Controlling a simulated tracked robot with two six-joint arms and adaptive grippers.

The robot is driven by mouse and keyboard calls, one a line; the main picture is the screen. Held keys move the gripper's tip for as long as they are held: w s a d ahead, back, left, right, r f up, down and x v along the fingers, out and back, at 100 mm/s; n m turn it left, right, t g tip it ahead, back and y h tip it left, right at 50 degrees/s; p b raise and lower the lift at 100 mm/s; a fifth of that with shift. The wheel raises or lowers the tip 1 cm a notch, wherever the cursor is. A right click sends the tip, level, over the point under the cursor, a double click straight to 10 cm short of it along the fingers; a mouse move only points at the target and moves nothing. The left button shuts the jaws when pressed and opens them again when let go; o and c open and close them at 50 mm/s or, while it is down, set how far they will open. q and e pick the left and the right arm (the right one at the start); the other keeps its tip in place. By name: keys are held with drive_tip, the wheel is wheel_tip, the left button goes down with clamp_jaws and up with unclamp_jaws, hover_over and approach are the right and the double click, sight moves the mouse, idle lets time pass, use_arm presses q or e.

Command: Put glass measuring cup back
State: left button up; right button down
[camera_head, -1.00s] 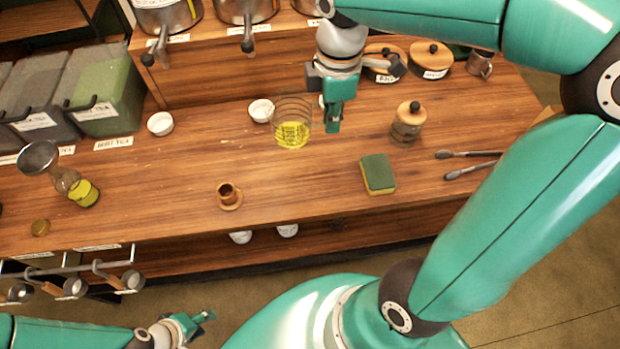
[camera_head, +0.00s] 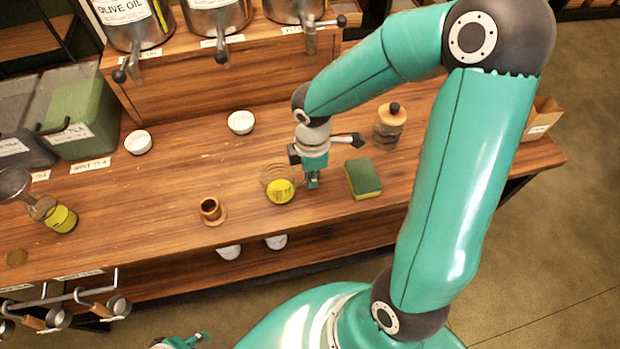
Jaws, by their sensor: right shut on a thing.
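The glass measuring cup (camera_head: 278,187) is clear with yellow at its base. It is low over the wooden counter (camera_head: 130,215), left of the green sponge; I cannot tell whether it touches the wood. My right gripper (camera_head: 312,183) points down at the cup's right side and is shut on it, probably at its handle; the contact is small and partly hidden. My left gripper (camera_head: 195,340) shows only in part at the bottom edge, away from the counter, and its jaws are unclear.
A green-and-yellow sponge (camera_head: 363,177) and a lidded jar (camera_head: 389,128) are near my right gripper. A small wooden cup (camera_head: 211,210) stands to the left. White bowls (camera_head: 240,122) sit behind. A glass vessel with yellow contents (camera_head: 60,217) is at far left.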

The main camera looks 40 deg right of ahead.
drive_tip(key=shift+f, duration=0.5)
drive_tip(key=shift+f, duration=0.1)
drive_tip(key=c, duration=1.2)
unclamp_jaws()
drive_tip(key=shift+c, duration=0.2)
drive_tip(key=shift+r, duration=0.3)
wheel_tip(320, 180, up, 12)
drive_tip(key=shift+f+p, duration=0.15)
drive_tip(key=shift+p, duration=0.55)
